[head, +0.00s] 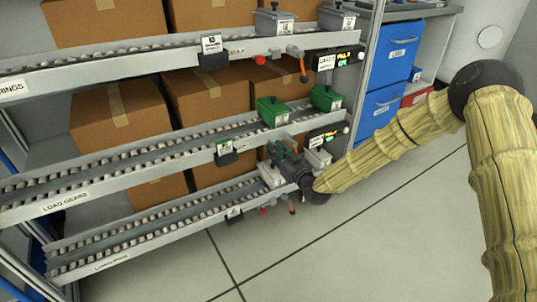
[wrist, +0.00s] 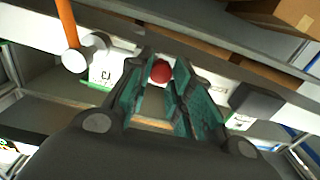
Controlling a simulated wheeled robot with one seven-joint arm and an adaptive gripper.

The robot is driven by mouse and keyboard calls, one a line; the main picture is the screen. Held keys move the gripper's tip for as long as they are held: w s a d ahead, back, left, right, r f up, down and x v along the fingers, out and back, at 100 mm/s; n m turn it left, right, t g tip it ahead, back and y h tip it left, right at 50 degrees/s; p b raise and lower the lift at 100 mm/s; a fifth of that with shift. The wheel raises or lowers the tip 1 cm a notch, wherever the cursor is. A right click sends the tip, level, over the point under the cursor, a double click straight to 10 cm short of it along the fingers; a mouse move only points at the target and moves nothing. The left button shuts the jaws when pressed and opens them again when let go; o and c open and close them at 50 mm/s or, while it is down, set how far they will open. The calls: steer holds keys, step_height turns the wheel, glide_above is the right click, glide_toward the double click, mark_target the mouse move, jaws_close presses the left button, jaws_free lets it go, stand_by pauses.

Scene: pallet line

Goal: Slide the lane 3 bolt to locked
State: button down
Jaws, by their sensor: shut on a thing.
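My gripper (head: 279,148) is at the right end of the middle lane (head: 130,165) of the rack, where its dark body hides the front rail there. In the wrist view a red bolt knob (wrist: 160,71) sits between the tips of my gripper (wrist: 158,76), which is shut on it with green pads on both sides. An orange lever (wrist: 67,22) with a grey hub is apart from the fingers, at the upper left. I cannot read the lane number or the bolt's end marks.
The upper lane (head: 150,62) has another red knob (head: 260,60) and orange lever (head: 303,70). The lower lane (head: 150,235) has a red knob (head: 262,211) too. Green bins (head: 272,111) stand on the middle lane above my gripper. Blue drawers (head: 392,53) stand right; the floor (head: 350,240) in front is clear.

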steer(key=shift+w+d, duration=0.2)
steer(key=shift+d, duration=0.05)
steer(key=c, duration=1.3)
jaws_free()
steer(key=shift+d, duration=0.1)
steer(key=shift+o, duration=0.2)
steer(key=shift+s, duration=0.15)
steer(key=v, duration=1.1)
steer(key=shift+s+d, duration=0.25)
steer(key=shift+s, duration=0.05)
